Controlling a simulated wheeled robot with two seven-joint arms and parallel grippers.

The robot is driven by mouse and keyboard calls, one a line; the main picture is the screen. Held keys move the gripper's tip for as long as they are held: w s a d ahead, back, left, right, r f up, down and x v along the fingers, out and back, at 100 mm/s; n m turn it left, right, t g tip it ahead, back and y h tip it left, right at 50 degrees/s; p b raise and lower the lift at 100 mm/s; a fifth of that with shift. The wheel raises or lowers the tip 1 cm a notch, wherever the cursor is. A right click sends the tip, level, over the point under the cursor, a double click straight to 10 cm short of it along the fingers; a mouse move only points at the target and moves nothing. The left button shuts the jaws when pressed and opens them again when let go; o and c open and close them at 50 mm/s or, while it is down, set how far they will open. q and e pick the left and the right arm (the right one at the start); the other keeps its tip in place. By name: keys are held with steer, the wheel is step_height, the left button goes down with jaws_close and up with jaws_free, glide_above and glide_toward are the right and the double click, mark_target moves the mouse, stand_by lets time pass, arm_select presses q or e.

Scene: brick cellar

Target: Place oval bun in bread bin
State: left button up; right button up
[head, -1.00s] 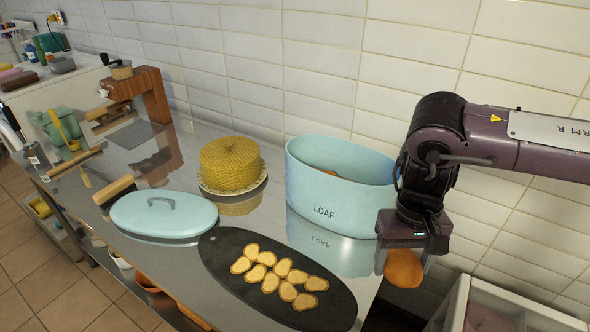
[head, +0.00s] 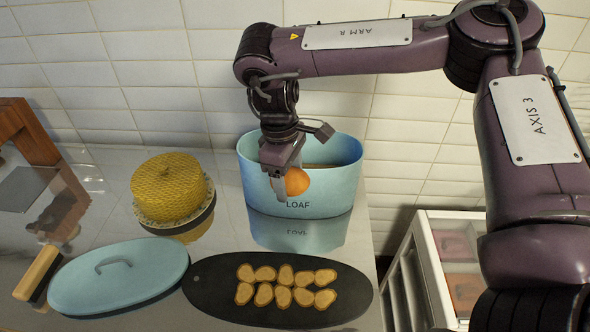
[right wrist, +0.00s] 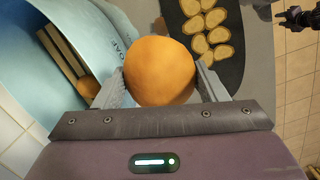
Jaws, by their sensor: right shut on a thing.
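My right gripper (head: 290,180) is shut on a round-looking orange-brown bun (head: 298,181); the right wrist view shows this bun (right wrist: 160,71) between both fingers. They hang just in front of the light blue bread bin (head: 340,196) marked LOAF, hiding part of its rim and front wall. The bin is open on top. In the right wrist view, pale upright slices or slats (right wrist: 62,50) and another brown bun (right wrist: 88,88) show inside it. The bin's blue lid (head: 150,262) lies on the counter at the left. A dark shape at the wrist view's top right may be my left gripper (right wrist: 297,18).
A black oval board (head: 215,300) with several pale slices lies at the counter's front. A yellow woven dome (head: 168,186) stands left of the bin. A wooden-handled tool (head: 37,274) lies at far left. A white drawer unit (head: 424,255) stands right of the counter.

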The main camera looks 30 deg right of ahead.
arm_select(q)
step_height(320, 180, up, 9)
steer(key=d+p, duration=0.1)
steer(key=p, duration=0.7)
arm_select(e)
steer(key=w+d+r+n+t, duration=0.1)
steer(key=w+d+r+n, duration=0.35)
steer(key=d+n, duration=0.45)
steer(key=w+d+r+n+t, duration=0.1)
steer(key=w+d+r+n, duration=0.2)
steer(key=w+d+n, duration=0.5)
arm_select(q)
steer(key=f+b, duration=0.4)
steer(key=f, duration=0.1)
steer(key=shift+s+d+b, duration=0.1)
steer(key=shift+s+b, duration=0.3)
arm_select(e)
step_height(320, 180, down, 20)
steer(key=s+a+n, duration=0.2)
steer(key=shift+s, duration=0.35)
